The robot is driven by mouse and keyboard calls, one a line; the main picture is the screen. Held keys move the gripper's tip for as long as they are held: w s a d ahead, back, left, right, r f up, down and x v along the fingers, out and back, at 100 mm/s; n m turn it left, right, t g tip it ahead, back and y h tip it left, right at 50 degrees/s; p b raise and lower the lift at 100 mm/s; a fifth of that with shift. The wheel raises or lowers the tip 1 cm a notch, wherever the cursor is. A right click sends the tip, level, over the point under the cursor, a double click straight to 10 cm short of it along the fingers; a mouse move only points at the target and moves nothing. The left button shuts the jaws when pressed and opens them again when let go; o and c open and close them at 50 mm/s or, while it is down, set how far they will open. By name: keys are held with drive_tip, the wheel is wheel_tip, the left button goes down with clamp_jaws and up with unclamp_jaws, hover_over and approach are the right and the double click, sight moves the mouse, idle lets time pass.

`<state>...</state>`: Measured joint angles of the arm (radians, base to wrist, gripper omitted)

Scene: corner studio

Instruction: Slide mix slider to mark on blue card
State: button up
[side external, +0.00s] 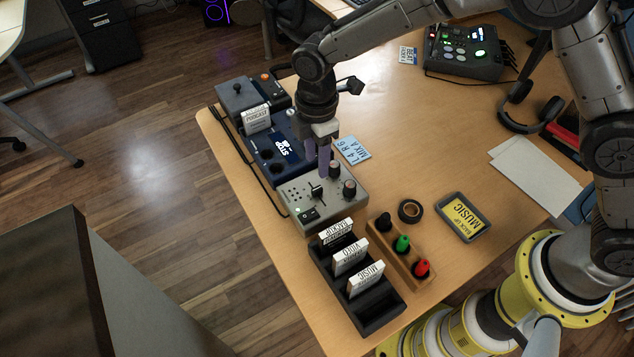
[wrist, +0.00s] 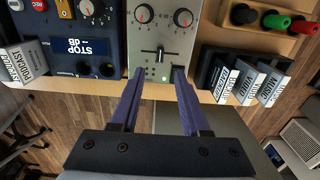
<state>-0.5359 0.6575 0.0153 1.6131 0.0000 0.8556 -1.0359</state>
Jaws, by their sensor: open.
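The grey mixer box (side external: 337,207) stands near the table's left edge, with two red-marked knobs and a black mix slider (side external: 316,191). In the wrist view the slider's black handle (wrist: 160,54) sits near the middle of its crosswise slot. The light blue card (side external: 353,150) lies flat on the table behind the mixer, lettered "MIX A L 4 R 6". My gripper (side external: 318,164) is open and empty, its purple fingers pointing down by the mixer. In the wrist view the fingertips (wrist: 158,71) are apart, either side of the slider's line; I see no contact with the handle.
A dark blue box (side external: 278,165) with a "STOP dB" screen adjoins the mixer. A black rack (side external: 373,314) of white cartridges and a wooden block (side external: 385,242) with black, green and red plugs stand in front.

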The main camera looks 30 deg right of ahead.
sight(317, 188)
wheel_tip(317, 188, down, 9)
drive_tip(key=shift+r, duration=0.1)
drive_tip(key=shift+c, duration=0.2)
clamp_jaws()
idle(1.5)
